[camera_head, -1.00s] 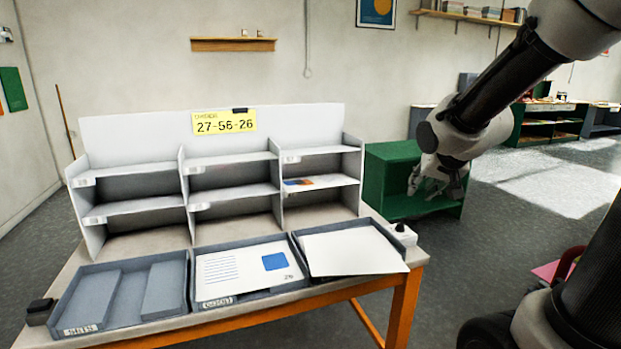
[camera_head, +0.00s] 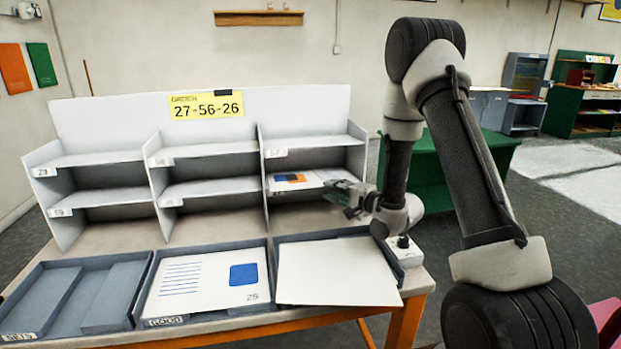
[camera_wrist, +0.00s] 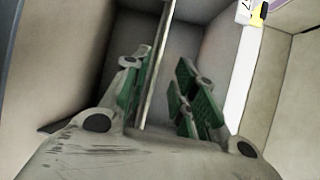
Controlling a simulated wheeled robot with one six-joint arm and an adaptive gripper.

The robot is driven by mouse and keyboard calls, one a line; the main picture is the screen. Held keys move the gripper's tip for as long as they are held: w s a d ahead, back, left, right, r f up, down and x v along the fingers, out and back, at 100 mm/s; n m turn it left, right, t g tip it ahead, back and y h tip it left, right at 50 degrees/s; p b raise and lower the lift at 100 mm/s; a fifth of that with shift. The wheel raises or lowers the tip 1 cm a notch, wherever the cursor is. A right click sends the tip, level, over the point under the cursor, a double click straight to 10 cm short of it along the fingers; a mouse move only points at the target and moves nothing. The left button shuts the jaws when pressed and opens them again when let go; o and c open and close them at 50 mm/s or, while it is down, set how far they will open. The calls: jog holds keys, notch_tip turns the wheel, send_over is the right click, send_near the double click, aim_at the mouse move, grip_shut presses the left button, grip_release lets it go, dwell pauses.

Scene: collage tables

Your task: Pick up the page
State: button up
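A white page with blue and orange patches (camera_head: 295,180) lies in the right column of the shelf unit, on its middle shelf. My gripper (camera_head: 345,197) is at the right end of that shelf, close to the page's right side. In the wrist view, my green-padded fingers (camera_wrist: 160,92) stand apart. A thin pale edge (camera_wrist: 158,60) runs between them; I cannot tell whether it is the page or a shelf board. Another page with a blue square (camera_head: 205,282) lies in the middle tray. A blank white sheet (camera_head: 335,272) lies over the right tray.
A small white box with a knob (camera_head: 404,250) sits at the table's right edge. A green cabinet (camera_head: 428,180) stands behind.

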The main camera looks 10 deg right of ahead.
jog(key=x, duration=0.5)
jog(key=shift+a+f, duration=0.1)
jog(key=shift+a, duration=0.35)
grip_shut()
